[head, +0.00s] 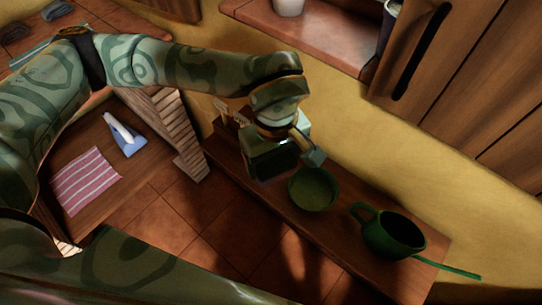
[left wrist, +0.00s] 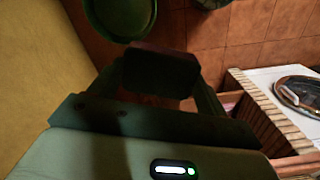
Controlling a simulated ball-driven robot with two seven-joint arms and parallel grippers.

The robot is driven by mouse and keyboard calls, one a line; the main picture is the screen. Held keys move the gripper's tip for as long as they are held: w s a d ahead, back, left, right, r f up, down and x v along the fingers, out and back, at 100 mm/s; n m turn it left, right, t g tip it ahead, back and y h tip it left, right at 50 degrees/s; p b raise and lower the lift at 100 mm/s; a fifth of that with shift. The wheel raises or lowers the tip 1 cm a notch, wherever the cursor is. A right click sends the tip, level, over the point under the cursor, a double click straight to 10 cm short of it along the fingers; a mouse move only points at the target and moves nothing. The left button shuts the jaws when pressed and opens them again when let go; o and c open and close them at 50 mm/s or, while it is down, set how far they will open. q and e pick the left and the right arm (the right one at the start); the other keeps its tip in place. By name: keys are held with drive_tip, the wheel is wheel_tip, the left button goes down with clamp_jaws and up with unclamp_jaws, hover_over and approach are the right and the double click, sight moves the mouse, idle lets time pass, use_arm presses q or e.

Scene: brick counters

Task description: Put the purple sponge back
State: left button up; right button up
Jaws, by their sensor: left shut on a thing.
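My left gripper (head: 308,150) is above the narrow wooden counter, just behind a green bowl (head: 313,189). In the left wrist view the gripper (left wrist: 160,85) is shut on a dark block (left wrist: 160,72) between its fingers. The block is in shadow, with a faint dark purple-red top edge, so it appears to be the purple sponge. In the head view the gripper and wrist mostly hide it. My right gripper is not in view.
A dark green pot (head: 392,236) with a green utensil (head: 448,267) stands at the counter's right end. Yellow wall (head: 400,150) rises behind. An iron (head: 124,138) and striped cloth (head: 86,181) lie on a lower table at left. A wooden cabinet (head: 440,60) overhangs the right.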

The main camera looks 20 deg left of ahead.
use_arm(q)
drive_tip(key=w+f, duration=0.2)
drive_tip(key=w+a+f+b, duration=0.1)
drive_tip(key=f, duration=0.1)
drive_tip(key=w+a+f+b, duration=0.1)
drive_tip(key=w+f, duration=0.1)
drive_tip(key=shift+w+a, duration=0.15)
drive_tip(key=shift+w, duration=0.2)
drive_tip(key=shift+w+a+f+b, duration=0.1)
drive_tip(key=shift+w+f+b, duration=0.1)
drive_tip(key=shift+f+b, duration=0.2)
wheel_tip(320, 180, down, 4)
drive_tip(key=shift+w+r+b, duration=0.1)
drive_tip(key=shift+r+b, duration=0.15)
drive_tip(key=shift+b, duration=0.75)
drive_tip(key=shift+r, duration=0.25)
drive_tip(key=o, duration=0.9)
drive_tip(key=shift+f, duration=0.1)
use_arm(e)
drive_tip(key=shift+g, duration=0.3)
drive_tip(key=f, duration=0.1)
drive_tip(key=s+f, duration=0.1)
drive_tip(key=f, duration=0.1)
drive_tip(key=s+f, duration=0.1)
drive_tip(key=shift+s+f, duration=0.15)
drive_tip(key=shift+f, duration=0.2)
